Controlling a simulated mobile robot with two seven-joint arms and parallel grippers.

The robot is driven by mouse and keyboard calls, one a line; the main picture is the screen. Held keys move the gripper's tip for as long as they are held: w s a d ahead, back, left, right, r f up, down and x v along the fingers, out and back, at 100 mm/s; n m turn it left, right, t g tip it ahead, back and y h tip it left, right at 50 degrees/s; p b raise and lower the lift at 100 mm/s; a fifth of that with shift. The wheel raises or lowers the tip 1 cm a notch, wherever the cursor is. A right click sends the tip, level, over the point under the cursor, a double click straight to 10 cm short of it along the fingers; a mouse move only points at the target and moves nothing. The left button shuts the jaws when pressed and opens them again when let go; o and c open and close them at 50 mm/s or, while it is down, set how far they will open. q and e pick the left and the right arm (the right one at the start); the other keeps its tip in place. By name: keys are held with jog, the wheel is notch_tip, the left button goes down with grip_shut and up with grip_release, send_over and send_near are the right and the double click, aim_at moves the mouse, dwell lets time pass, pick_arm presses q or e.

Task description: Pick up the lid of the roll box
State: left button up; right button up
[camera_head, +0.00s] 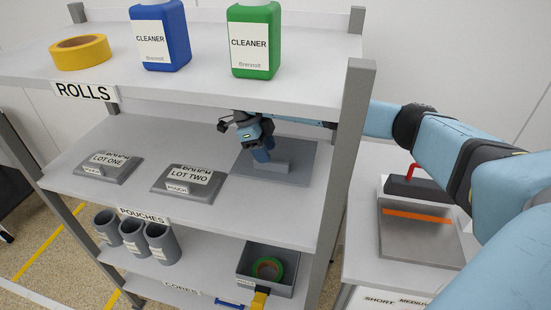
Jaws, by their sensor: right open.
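On the middle shelf, at its right end, a flat grey lid (302,176) with a raised block-shaped handle (274,168) at its middle lies level. Whether a box is under it I cannot tell. My right gripper (262,156) reaches in from the right, behind the shelf post, and points down at the handle. It is open; its fingertips are at or just above the handle, and contact is unclear. My left gripper is not in view.
Two grey pouch plates, lot one (108,168) and lot two (188,180), lie to the left. The shelf post (344,170) and upper shelf (200,88) hem in my right arm. An open grey box (285,285) with a green roll (268,268) is below.

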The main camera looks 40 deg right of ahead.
aim_at(276, 154)
jog(key=x, duration=0.4)
jog(key=shift+w, duration=0.1)
jog(key=shift+f, duration=0.2)
dwell(0.5)
jog(key=shift+c, duration=0.2)
grip_shut()
